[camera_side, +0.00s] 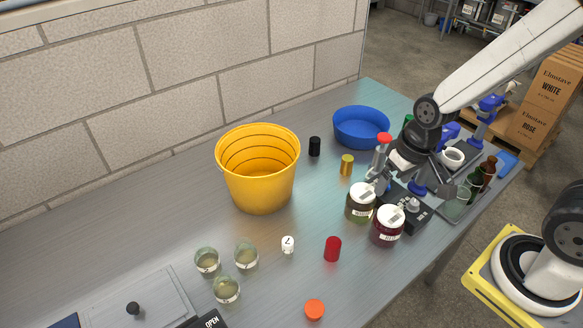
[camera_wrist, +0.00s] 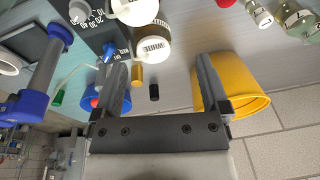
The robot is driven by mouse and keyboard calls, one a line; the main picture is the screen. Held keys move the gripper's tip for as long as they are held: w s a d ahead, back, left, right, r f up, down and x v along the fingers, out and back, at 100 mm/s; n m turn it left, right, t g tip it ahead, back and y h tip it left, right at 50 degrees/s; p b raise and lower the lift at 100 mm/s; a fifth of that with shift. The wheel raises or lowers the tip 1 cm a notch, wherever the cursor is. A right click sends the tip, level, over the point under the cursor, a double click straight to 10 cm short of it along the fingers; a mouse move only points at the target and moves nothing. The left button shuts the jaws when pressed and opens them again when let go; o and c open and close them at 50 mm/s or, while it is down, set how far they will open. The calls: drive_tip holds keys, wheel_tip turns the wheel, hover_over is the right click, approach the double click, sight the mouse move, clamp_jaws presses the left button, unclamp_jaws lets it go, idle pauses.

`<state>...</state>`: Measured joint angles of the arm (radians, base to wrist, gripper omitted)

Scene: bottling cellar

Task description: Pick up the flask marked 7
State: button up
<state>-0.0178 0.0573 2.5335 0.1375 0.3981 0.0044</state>
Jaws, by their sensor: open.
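A small white-faced flask (camera_side: 288,244) with a dark mark that may be a 7 stands on the bench in front of the yellow bucket. My gripper (camera_side: 378,172) is above the bench at the right, behind the labelled jars and well away from the marked flask. In the wrist view my gripper (camera_wrist: 162,85) is open and empty.
The yellow bucket (camera_side: 258,180) stands between the wall and the flasks. Two labelled jars (camera_side: 360,203) (camera_side: 388,226), a red cylinder (camera_side: 333,249), gold cylinder (camera_side: 347,165), black cylinder (camera_side: 315,146) and blue basin (camera_side: 361,127) are to the right. An orange disc (camera_side: 314,309) lies near the front.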

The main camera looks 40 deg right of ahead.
drive_tip(key=a+f+m+g+y, duration=0.35)
drive_tip(key=a+m, duration=0.25)
drive_tip(key=a, duration=0.2)
drive_tip(key=m+t+y, duration=0.6)
drive_tip(key=m+y, duration=0.2)
drive_tip(key=m, duration=0.6)
approach(251, 246)
drive_tip(key=x, duration=0.3)
drive_tip(key=f+x, duration=0.1)
drive_tip(key=x, duration=0.1)
drive_tip(key=shift+s+d, duration=0.15)
drive_tip(key=shift+s, duration=0.15)
drive_tip(key=shift+w+f+m+t+y, duration=0.25)
drive_tip(key=shift+w+m+t, duration=0.2)
drive_tip(key=shift+m+t, duration=0.25)
drive_tip(key=shift+x, duration=1.35)
drive_tip(key=shift+x, duration=2.6)
drive_tip(key=shift+r, duration=0.15)
